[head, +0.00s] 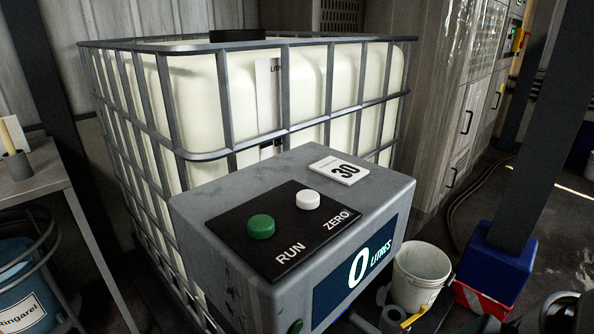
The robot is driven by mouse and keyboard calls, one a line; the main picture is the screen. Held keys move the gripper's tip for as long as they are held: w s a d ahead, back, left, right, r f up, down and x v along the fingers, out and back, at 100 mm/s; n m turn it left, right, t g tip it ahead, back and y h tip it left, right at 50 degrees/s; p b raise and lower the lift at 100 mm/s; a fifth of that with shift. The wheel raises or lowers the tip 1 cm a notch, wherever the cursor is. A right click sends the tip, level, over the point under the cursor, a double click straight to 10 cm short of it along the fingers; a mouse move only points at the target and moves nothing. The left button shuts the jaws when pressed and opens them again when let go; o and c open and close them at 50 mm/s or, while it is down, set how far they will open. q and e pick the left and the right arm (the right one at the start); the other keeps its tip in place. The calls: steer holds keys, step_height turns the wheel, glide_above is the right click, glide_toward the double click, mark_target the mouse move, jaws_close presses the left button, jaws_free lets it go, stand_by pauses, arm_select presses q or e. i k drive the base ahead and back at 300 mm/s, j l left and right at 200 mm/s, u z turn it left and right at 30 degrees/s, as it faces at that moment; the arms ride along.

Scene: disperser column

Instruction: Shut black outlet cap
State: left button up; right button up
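I cannot make out a black outlet cap for certain. A black lid-like piece (237,35) sits on top of the white caged tank (195,100), at its back edge. The grey dispenser box (240,180) stands in front of the tank, with a green RUN button (261,226), a white ZERO button (307,199) and a display (362,268) reading 0 litres. Grey pipe-like parts (367,318) show below the box at the bottom edge, partly cut off.
A white bucket (420,275) stands right of the box, with a yellow piece (413,317) in front of it. A blue and red post base (493,265) is further right. A table (35,183) and a blue drum (25,300) are at left.

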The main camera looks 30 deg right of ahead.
mark_target(381, 295)
steer(key=i+j+z, duration=0.25)
steer(key=z, duration=0.2)
steer(key=i+j+z, duration=0.25)
steer(key=j+z, duration=0.2)
steer(key=i+j+z, duration=0.2)
steer(key=j+z, duration=0.25)
steer(key=i+j+z, duration=0.1)
steer(key=j+z, duration=1.2)
steer(key=k+j+z, duration=0.2)
steer(key=j+z, duration=0.25)
steer(key=j, duration=0.1)
